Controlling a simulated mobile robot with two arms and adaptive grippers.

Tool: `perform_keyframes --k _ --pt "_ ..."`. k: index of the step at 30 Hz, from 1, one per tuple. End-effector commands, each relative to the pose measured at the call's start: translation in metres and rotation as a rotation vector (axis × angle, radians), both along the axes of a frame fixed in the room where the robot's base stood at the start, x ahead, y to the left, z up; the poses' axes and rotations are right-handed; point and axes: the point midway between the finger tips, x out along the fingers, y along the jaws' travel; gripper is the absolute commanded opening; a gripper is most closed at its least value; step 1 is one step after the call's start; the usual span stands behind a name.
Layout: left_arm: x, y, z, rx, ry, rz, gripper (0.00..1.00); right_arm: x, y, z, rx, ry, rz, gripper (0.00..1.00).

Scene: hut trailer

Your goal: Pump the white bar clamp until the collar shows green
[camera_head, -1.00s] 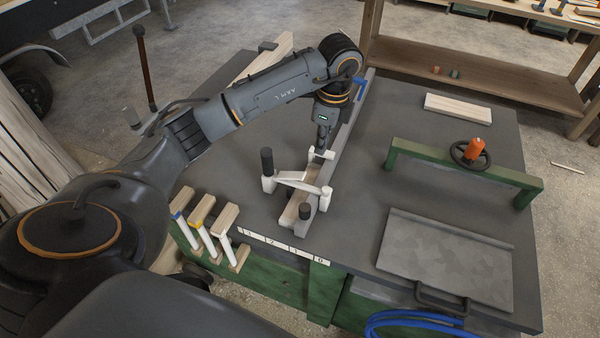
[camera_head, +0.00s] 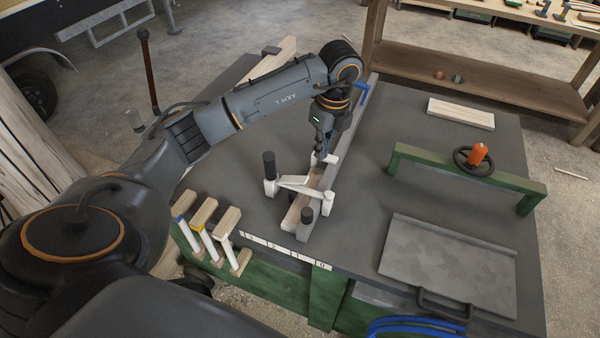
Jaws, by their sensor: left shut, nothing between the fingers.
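The white bar clamp (camera_head: 293,181) stands near the front middle of the dark bench, with a black upright handle (camera_head: 269,165) at its left end. It lies across a wooden piece (camera_head: 297,209) and a long grey bar (camera_head: 343,150). My left gripper (camera_head: 322,157) points down at the clamp's far white end. It is shut with nothing visible in it. I cannot tell whether it touches the clamp. The collar's colour cannot be made out. My right gripper is not in view.
A green frame with an orange-knobbed wheel (camera_head: 477,154) stands at the right. A grey metal plate (camera_head: 449,265) lies in front of it. Several small clamps with wooden ends (camera_head: 203,213) sit at the front left edge. A pale board (camera_head: 460,112) lies at the back right.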

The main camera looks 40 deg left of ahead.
Motion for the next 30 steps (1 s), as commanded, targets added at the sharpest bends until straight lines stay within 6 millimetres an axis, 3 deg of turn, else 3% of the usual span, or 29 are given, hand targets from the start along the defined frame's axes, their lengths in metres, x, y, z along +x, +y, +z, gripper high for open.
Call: perform_keyframes --k 30 --pt "-0.005 0.023 -0.02 -0.046 0.198 -2.002 0.0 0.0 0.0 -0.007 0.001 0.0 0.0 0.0"
